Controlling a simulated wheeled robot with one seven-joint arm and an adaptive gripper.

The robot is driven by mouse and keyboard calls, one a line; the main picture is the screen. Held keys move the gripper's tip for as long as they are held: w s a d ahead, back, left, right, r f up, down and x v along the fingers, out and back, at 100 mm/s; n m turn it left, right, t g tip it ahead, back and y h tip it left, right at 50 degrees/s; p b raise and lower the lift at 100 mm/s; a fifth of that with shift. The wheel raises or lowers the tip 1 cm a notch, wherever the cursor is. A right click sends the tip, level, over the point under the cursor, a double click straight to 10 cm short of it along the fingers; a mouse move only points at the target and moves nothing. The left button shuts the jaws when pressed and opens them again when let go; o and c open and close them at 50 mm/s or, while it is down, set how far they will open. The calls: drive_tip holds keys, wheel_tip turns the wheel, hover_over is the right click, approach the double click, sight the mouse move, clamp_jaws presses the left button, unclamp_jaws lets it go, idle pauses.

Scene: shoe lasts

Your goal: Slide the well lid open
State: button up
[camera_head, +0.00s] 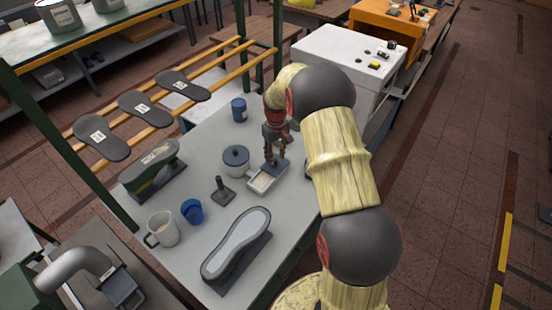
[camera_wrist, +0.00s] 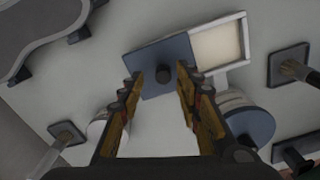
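The well (camera_head: 262,186) is a shallow white rectangular box on the grey table. In the wrist view its rim (camera_wrist: 223,68) surrounds a bare cream interior on the right. The flat blue-grey lid (camera_wrist: 146,57) lies to the left of that opening, so the well stands partly uncovered. A dark round knob (camera_wrist: 163,75) sits on the lid. My gripper (camera_wrist: 161,76) points down over the lid, fingers apart, with the knob between the fingertips and gaps visible on both sides. In the head view my gripper (camera_head: 275,155) hides much of the lid (camera_head: 283,163).
A lidded blue-and-white pot (camera_head: 236,160) stands close left of the well. A small stand (camera_head: 222,192), blue cup (camera_head: 192,211), white mug (camera_head: 162,230) and shoe last (camera_head: 238,243) are nearer. A blue can (camera_head: 239,109) stands behind.

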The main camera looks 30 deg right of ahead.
wheel_tip(320, 180, up, 10)
drive_tip(key=shift+r, duration=0.25)
idle(0.6)
drive_tip(key=s+a+r+t+b, duration=0.1)
drive_tip(key=s+a+r, duration=0.4)
drive_tip(key=s, duration=0.5)
drive_tip(key=s+a+r+t+b, duration=0.1)
drive_tip(key=s+a+r+t, duration=0.1)
drive_tip(key=s+a+r, duration=0.3)
drive_tip(key=s+a+r+t+b, duration=0.1)
drive_tip(key=s+a+r+t, duration=0.1)
drive_tip(key=s+a+r, duration=0.4)
drive_tip(key=shift+s+a+m+t, duration=0.35)
drive_tip(key=shift+s+a, duration=1.6)
drive_tip(key=shift+s, duration=3.4)
